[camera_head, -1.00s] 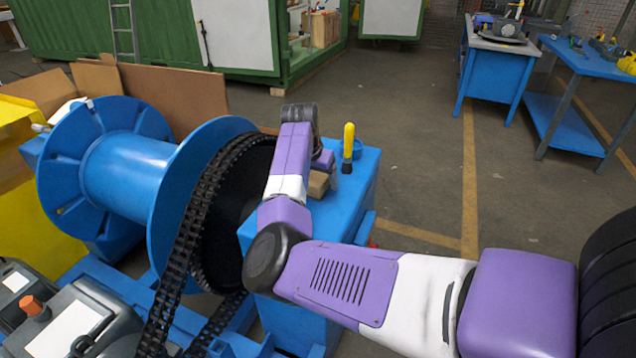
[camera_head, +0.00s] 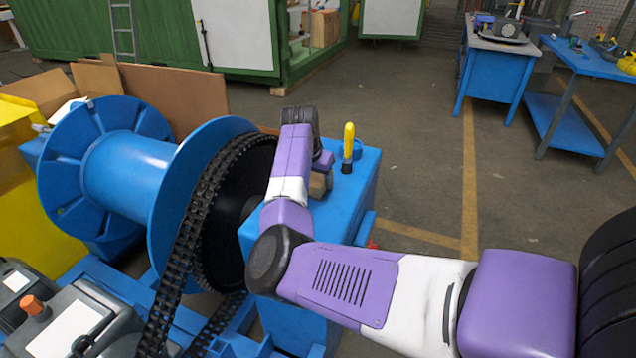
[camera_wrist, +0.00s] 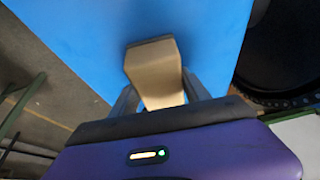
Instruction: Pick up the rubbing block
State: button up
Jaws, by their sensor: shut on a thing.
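The rubbing block (camera_wrist: 154,75) is a tan, wood-coloured block with a darker grey-brown far end. In the wrist view it sits between the two fingers of my gripper (camera_wrist: 158,95), which is shut on it. The blue top (camera_wrist: 85,30) of the cabinet lies behind it; I cannot tell whether the block touches that top. In the head view the block (camera_head: 318,184) shows only in part, beside my purple and white arm over the blue cabinet (camera_head: 352,205). The fingertips are hidden there by my wrist.
A yellow-handled tool (camera_head: 348,143) stands upright in a blue holder on the cabinet's far part. A large blue drum (camera_head: 135,168) with a black chain (camera_head: 190,220) stands close to the left of my wrist. The floor to the right is open before two blue benches (camera_head: 495,75).

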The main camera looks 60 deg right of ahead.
aim_at(318, 176)
jog(key=shift+r, duration=0.1)
notch_tip(318, 176, up, 20)
jog(key=shift+r+b, duration=0.2)
jog(key=shift+b, duration=0.1)
dwell(0.3)
